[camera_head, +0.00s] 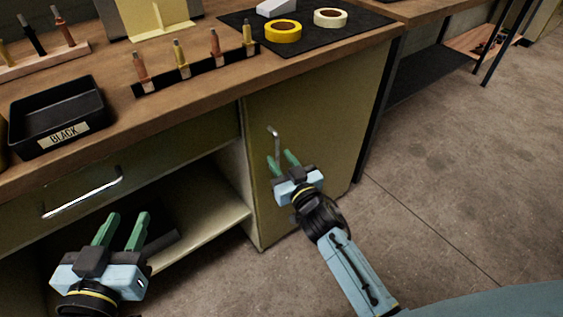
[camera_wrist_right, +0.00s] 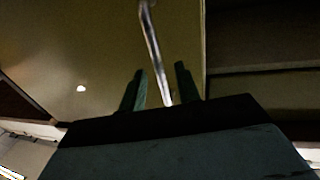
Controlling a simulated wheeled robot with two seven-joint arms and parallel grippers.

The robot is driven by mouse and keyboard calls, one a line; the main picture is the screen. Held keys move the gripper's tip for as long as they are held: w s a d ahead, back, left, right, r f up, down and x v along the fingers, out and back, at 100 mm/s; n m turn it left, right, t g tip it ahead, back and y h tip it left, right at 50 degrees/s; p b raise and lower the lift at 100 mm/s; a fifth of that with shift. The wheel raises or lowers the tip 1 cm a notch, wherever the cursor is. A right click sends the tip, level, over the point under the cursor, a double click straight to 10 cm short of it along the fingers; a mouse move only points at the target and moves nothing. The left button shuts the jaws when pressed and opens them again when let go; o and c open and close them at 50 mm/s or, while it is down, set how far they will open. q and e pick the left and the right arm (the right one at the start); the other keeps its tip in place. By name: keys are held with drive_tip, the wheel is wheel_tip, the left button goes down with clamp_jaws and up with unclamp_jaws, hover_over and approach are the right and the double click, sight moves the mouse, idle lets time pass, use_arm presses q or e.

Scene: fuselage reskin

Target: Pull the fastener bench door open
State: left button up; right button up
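The bench door (camera_head: 318,127) is a closed olive panel at the right end of the fastener bench. Its silver vertical bar handle (camera_head: 276,146) is near the door's left edge. My right gripper (camera_head: 282,161) is open at the lower part of the handle. In the right wrist view the handle (camera_wrist_right: 154,45) runs down between the two green fingers, with gaps on both sides. My left gripper (camera_head: 122,226) is open and empty, in front of the open shelf below the drawer.
A drawer with a silver handle (camera_head: 82,193) is left of the door. On the bench top are a black bin (camera_head: 60,116) labelled BLACK, a rack of fasteners (camera_head: 195,74), and tape rolls (camera_head: 283,31) on a dark mat. Floor (camera_head: 460,190) to the right is clear.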

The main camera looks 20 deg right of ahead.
use_arm(q)
drive_tip(key=shift+r, duration=0.3)
use_arm(e)
drive_tip(key=shift+w, duration=0.2)
clamp_jaws()
